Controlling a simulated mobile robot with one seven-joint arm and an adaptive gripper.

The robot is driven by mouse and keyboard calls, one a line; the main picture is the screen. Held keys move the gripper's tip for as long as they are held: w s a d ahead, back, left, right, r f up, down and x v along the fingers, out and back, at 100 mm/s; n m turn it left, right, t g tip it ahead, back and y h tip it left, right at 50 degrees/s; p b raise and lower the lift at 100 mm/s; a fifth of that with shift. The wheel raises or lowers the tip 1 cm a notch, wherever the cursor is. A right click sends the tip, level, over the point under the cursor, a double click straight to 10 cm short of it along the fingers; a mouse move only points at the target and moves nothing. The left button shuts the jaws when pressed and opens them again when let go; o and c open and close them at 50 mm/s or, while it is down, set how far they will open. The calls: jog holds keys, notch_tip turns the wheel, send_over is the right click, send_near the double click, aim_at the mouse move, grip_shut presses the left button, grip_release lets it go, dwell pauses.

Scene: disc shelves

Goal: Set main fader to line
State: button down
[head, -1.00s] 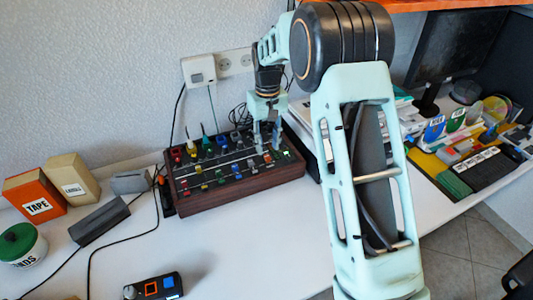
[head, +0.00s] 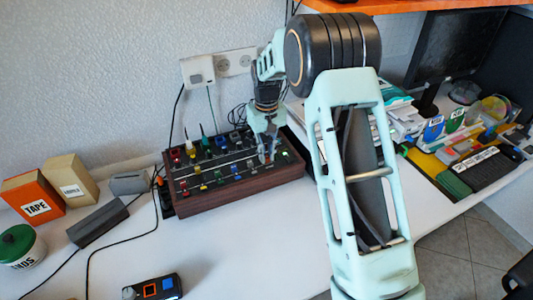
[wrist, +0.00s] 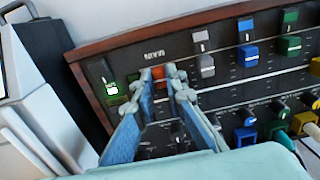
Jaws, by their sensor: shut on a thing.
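The mixer (head: 240,196) is a dark panel in a wooden case on the white table, with coloured knobs and faders. In the wrist view, the main fader (wrist: 158,73) has an orange-red cap below the upside-down MAIN label (wrist: 154,54). My gripper (wrist: 160,72) is shut on this cap, one blue finger on each side, and the fingers hide much of it and its slot. A thin white line (wrist: 222,86) runs across the fader row. I cannot tell exactly how the cap sits against it. In the head view, my gripper (head: 267,158) is at the mixer's right part.
Close by in the wrist view are a grey fader (wrist: 206,66), a blue fader (wrist: 248,55) and a green-lit switch (wrist: 112,89). Cables and knobs stand behind the faders.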

jog(key=shift+w+a+p, duration=0.25)
jog(key=shift+w, duration=0.4)
jog(key=shift+w+a+p, duration=0.25)
jog(key=shift+w, duration=0.35)
jog(key=shift+w+a+p, duration=0.25)
jog(key=shift+w, duration=0.4)
jog(key=c, duration=2)
grip_release()
jog(key=shift+o, duration=0.2)
jog(key=shift+r, duration=0.1)
notch_tip(320, 180, up, 12)
